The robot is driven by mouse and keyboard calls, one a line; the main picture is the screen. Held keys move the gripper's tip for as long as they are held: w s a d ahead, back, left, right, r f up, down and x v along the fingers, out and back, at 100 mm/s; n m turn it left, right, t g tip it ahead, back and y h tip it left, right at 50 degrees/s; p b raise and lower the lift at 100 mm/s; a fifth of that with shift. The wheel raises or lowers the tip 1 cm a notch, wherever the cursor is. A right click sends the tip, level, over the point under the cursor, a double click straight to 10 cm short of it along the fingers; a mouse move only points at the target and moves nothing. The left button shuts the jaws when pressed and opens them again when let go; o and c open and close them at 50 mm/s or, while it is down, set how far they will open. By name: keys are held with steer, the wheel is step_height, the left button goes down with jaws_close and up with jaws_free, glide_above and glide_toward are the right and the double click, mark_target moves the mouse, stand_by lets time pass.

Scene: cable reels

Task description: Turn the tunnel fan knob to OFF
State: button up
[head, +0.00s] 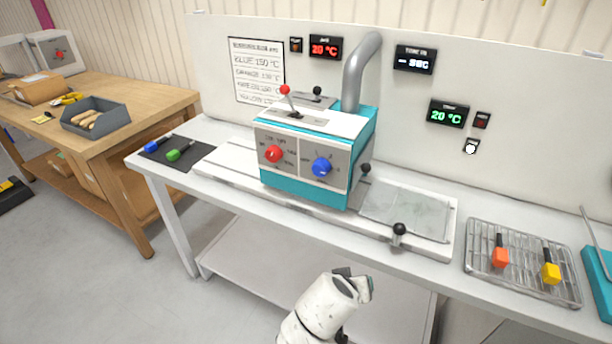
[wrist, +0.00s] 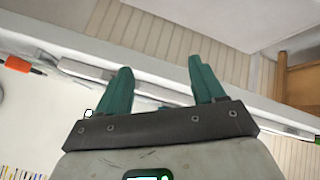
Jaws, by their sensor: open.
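A teal and white machine (head: 305,195) stands on the bench. Its front panel carries a red knob (head: 273,154) on the left and a blue knob (head: 321,167) on the right. The small lettering around both knobs is too blurred to read, so I cannot tell which one is the fan knob or where its pointer stands. My gripper (head: 358,283) is in front of the bench, low and well apart from the machine. In the wrist view my gripper (wrist: 160,72) has its two teal fingers spread with nothing between them.
A red-tipped lever (head: 287,97) rises from the machine's top, beside a grey duct (head: 358,70). A flat plate (head: 408,209) and a wire rack (head: 522,262) with orange and yellow tools lie right. A small white wall fitting (head: 470,147) sits below a green display (head: 448,114).

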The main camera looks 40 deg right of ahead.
steer(key=w+r+m+t+h+b, duration=0.1)
steer(key=w+r+m+h+b, duration=0.1)
steer(key=w+r+m+h, duration=0.45)
steer(key=t+h, duration=0.2)
steer(key=h, duration=0.1)
glide_toward(318, 171)
steer(key=p+x, duration=0.1)
steer(key=x, duration=0.2)
steer(key=p+x, duration=0.1)
steer(key=x, duration=0.3)
steer(key=shift+d+r+p, duration=0.2)
steer(key=shift+r+p, duration=0.05)
steer(key=shift+p, duration=0.1)
steer(key=shift+w+d+f, duration=0.1)
steer(key=shift+w+d, duration=0.15)
steer(key=shift+d, duration=0.45)
steer(key=c, duration=1.1)
